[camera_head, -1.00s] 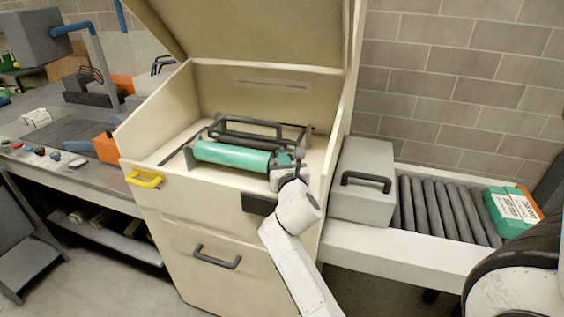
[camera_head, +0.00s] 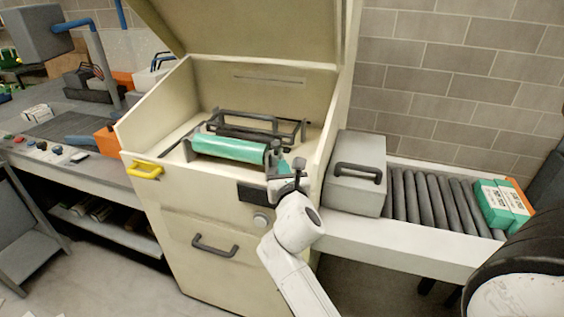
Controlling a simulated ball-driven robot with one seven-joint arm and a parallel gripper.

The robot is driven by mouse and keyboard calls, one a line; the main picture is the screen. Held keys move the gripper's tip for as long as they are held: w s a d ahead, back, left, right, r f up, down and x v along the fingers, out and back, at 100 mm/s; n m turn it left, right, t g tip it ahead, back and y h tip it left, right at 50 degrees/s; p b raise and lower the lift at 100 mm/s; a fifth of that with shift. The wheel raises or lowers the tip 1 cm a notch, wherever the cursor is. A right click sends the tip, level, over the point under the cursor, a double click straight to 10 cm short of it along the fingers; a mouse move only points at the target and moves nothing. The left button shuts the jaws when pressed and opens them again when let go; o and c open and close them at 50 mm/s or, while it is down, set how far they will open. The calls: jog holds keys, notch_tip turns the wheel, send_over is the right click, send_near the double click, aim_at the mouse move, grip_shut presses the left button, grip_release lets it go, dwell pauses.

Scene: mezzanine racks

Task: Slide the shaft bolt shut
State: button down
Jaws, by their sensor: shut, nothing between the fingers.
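The open cream machine (camera_head: 200,235) holds a green roller (camera_head: 229,148) lying across its bay on a dark shaft frame. My gripper (camera_head: 284,170) is shut and empty at the roller's right end, just inside the front right of the bay. A small dark knob-like part (camera_head: 299,163) shows right beside my gripper; I cannot tell whether it is the bolt's handle or whether my gripper touches it. The shaft bolt itself is too small and too covered by my gripper to make out, and its position cannot be told.
The raised lid (camera_head: 250,30) hangs over the bay. A grey box with a handle (camera_head: 356,175) stands close to the right, before a roller conveyor (camera_head: 430,200) with green-and-white cartons (camera_head: 500,205). A yellow handle (camera_head: 146,170) juts out at the left, and a control bench (camera_head: 75,180) stands beyond.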

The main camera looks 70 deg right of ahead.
jog(key=shift+b+v, duration=0.3)
jog(key=shift+v, duration=2.25)
jog(key=shift+f, duration=0.1)
jog(key=s+a+f+m+g+y, duration=0.3)
jog(key=a+f+m+y, duration=0.5)
jog(key=a+f+m, duration=0.6)
jog(key=s+a+f+m+g+y, duration=0.5)
jog(key=s+a+f+m+y, duration=0.1)
jog(key=s+a+f+m, duration=0.3)
jog(key=a+f+m, duration=0.1)
jog(key=a+m, duration=0.1)
jog(key=a, duration=0.1)
jog(key=shift+y, duration=0.3)
jog(key=c, duration=1.8)
grip_release()
